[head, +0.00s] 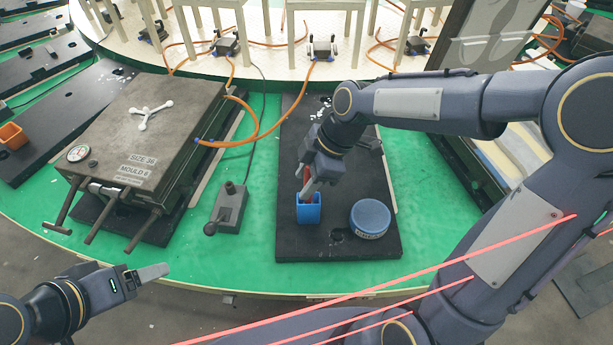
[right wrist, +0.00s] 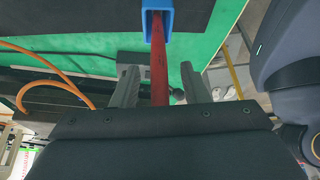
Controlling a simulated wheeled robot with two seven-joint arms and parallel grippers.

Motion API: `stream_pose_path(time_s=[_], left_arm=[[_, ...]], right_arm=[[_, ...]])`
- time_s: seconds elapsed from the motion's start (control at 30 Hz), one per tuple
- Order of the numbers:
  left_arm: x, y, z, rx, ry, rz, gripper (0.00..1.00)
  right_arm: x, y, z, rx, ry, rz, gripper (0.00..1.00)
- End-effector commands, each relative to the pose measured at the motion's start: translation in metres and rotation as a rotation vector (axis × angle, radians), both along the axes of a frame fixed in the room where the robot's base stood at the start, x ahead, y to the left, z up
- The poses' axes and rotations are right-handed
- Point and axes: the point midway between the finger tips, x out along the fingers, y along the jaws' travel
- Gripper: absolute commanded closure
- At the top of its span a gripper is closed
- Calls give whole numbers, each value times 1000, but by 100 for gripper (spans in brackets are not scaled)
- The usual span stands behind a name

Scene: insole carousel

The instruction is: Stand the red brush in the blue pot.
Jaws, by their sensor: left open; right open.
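The blue pot (head: 308,212) stands on the black board near its front left corner. The red brush (head: 305,176) stands with one end in the pot, its upper part largely hidden by my right gripper in the head view. In the right wrist view the red shaft (right wrist: 159,70) runs between the fingers into the blue pot (right wrist: 150,30). My right gripper (head: 306,190) is over the pot, its fingers (right wrist: 160,85) apart on either side of the shaft with visible gaps. My left gripper (head: 160,272) is open and empty off the table's front left edge.
A round blue tin (head: 370,219) sits right of the pot on the black board (head: 345,248). A grey lever box (head: 227,208) stands to its left. Further left is the large mould (head: 145,125) with handles and orange hoses. An orange pot (head: 12,136) is at far left.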

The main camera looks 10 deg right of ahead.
Motion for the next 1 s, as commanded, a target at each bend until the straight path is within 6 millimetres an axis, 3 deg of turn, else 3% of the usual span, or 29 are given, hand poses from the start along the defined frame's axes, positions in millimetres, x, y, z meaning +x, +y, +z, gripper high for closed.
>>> stream_pose_path(time_s=[0.17,0.4,0.6,1.0], left_arm=[[0,0,0,0,0,0,26],[0,0,1,0,0,0,26],[0,0,1,0,0,0,26],[0,0,1,0,0,0,26]], right_arm=[[0,-4,9,0,-1,-2,59],[-1,-21,46,0,-6,-3,59],[-3,-31,67,0,-2,-1,59],[-4,-33,71,0,0,0,59]])
